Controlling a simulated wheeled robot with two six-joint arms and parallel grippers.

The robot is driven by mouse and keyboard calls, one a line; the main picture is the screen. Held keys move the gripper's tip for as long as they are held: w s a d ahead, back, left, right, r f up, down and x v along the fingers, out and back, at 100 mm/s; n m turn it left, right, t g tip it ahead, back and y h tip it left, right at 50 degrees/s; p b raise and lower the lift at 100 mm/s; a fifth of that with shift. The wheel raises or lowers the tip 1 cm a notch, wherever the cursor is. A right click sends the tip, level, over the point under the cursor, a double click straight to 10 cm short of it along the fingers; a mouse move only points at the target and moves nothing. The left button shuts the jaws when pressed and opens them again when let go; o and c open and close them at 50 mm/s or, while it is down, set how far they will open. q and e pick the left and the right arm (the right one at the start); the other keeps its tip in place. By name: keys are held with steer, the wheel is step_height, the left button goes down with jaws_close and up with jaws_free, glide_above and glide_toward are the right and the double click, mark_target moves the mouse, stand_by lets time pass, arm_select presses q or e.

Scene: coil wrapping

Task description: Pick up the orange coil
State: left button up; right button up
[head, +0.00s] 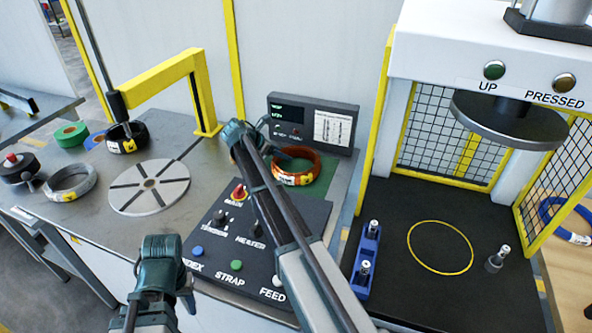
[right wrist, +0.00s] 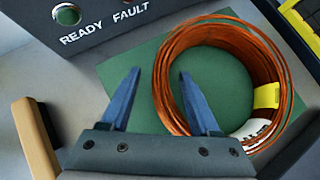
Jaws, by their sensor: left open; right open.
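The orange coil (head: 302,166) is a ring of copper-coloured wire with a yellow-and-white label. It lies on a green mat (head: 338,188) in front of the display box. In the right wrist view the coil (right wrist: 277,75) fills the right of the picture, on the same green mat (right wrist: 125,70). My right gripper (right wrist: 158,75) is open, and its right finger overlaps the coil's left side in the picture. I cannot tell whether it touches. In the head view my right gripper (head: 262,134) is at the coil's left. My left gripper (head: 166,286) is open and empty at the front, far from the coil.
A control panel (head: 225,250) with buttons stands in front of the mat. The display box (head: 315,120) stands behind it. A slotted disc (head: 150,187), a black coil (head: 127,138), a grey coil (head: 70,182) and green tape (head: 71,134) are at left. A press (head: 440,200) stands right.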

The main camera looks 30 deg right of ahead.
steer(key=shift+r, duration=0.1)
jaws_close()
steer(key=shift+a, duration=0.1)
stand_by(1.1)
